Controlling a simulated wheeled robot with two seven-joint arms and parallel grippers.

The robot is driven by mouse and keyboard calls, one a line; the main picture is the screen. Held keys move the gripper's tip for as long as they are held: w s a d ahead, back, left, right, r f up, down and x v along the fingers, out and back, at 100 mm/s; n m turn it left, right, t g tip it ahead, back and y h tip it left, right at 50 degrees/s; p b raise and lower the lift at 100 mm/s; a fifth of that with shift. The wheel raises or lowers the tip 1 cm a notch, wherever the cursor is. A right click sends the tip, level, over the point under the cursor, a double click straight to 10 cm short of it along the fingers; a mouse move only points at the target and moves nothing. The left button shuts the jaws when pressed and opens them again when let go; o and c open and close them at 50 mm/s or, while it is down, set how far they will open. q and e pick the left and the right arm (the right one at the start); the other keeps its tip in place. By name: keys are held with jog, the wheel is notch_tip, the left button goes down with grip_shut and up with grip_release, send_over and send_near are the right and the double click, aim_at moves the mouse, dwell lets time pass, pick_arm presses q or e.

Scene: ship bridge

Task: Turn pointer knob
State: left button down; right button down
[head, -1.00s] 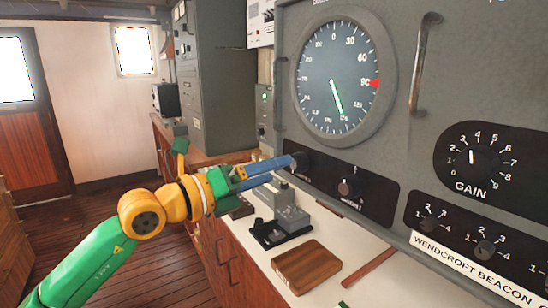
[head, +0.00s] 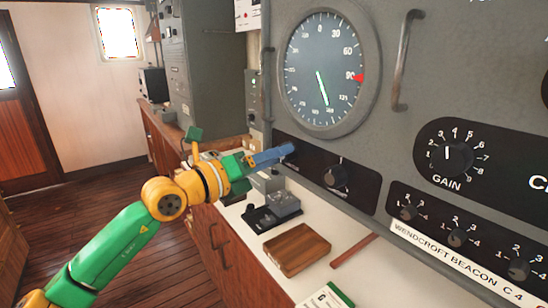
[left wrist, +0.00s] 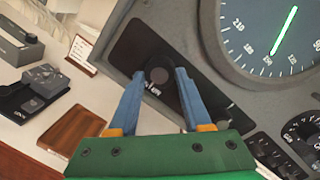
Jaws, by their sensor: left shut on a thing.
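A round dark knob (left wrist: 158,70) sits on the black strip below the large dial. In the left wrist view it lies between the two blue fingertips of my left gripper (left wrist: 159,76). In the head view my left gripper (head: 287,151) reaches the left end of this strip from the left, and its fingers cover most of the knob. It is shut on the knob. The dial (head: 345,70) has a red mark near 90, and its green-white needle points down and slightly right. A second dark knob (head: 336,176) sits to the right on the strip. My right gripper is out of view.
A GAIN knob (head: 452,158) and several small knobs are further right on the grey panel. A vertical handle (head: 406,60) juts out beside the dial. On the white counter below are a grey-black device (head: 283,204) and a wooden block (head: 297,248).

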pick_arm(q)
jog(key=shift+w+a+m+g+h+b, duration=0.1)
jog(key=shift+m+g+h+b, duration=0.6)
jog(key=shift+m, duration=3.5)
jog(key=shift+w+a+m+t+h+b, duration=0.2)
jog(key=shift+m+b, duration=1.25)
jog(key=shift+m, duration=2.75)
jog(key=shift+s+d+m+g+h+b, duration=0.1)
jog(key=shift+m+g+h+b, duration=0.65)
jog(key=shift+m, duration=3.45)
jog(key=shift+m+t+y, duration=0.25)
jog(key=shift+m+t, duration=0.05)
jog(key=shift+t, duration=0.15)
jog(key=shift+c, duration=2.2)
grip_release()
jog(key=shift+o, duration=0.5)
jog(key=shift+d+f+b, duration=0.1)
jog(key=shift+f+b, duration=0.05)
jog(key=shift+b, duration=0.15)
